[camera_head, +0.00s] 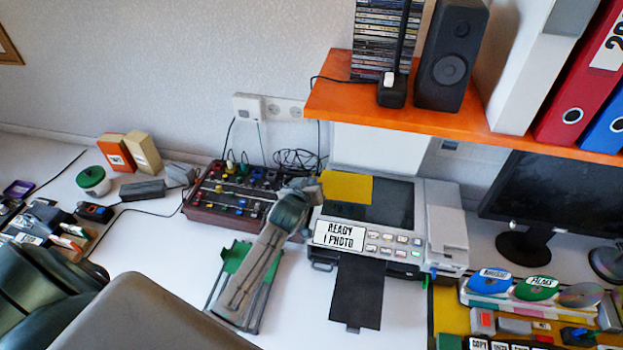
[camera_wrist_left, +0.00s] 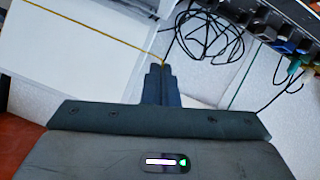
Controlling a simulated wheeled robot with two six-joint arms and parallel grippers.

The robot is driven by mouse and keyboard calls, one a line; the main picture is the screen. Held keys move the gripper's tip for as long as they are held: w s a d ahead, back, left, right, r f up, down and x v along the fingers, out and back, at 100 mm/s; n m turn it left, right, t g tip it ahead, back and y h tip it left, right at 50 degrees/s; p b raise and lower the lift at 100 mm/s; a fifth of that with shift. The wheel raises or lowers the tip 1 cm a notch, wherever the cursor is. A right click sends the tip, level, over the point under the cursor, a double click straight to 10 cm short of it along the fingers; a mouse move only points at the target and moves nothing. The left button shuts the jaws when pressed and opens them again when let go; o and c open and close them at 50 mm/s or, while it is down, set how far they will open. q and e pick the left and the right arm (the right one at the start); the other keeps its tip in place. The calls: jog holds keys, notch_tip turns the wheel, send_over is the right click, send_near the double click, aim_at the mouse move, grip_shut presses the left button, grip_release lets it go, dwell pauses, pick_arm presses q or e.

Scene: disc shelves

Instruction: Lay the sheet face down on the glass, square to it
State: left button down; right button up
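The yellow sheet (camera_head: 347,187) is over the left back part of the dark scanner glass (camera_head: 394,203). In the left wrist view the sheet (camera_wrist_left: 92,30) shows edge-on as a thin yellow line ending at the fingertips. My left gripper (camera_head: 316,184) is shut on the sheet's left edge; its fingers show together in the wrist view (camera_wrist_left: 163,66). The sheet looks roughly level; I cannot tell its exact height above the glass or which side is its face. The scanner lid (camera_head: 378,148) stands raised behind the glass. My right gripper is not in view.
The scanner's panel (camera_head: 340,236) reads "READY 1 PHOTO". A mixer (camera_head: 228,195) with knobs and cables stands close left of the scanner. An orange shelf (camera_head: 430,121) with a speaker (camera_head: 451,55) overhangs the back. A monitor (camera_head: 555,195) stands at right.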

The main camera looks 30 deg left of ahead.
pick_arm(q)
notch_tip(320, 180, down, 6)
jog(key=b, duration=0.5)
jog(key=shift+f+b, duration=0.3)
jog(key=shift+f, duration=0.15)
jog(key=c, duration=1.6)
grip_release()
jog(key=shift+w, duration=0.1)
jog(key=shift+c, duration=0.2)
jog(key=b+v, duration=0.2)
jog(key=v, duration=0.9)
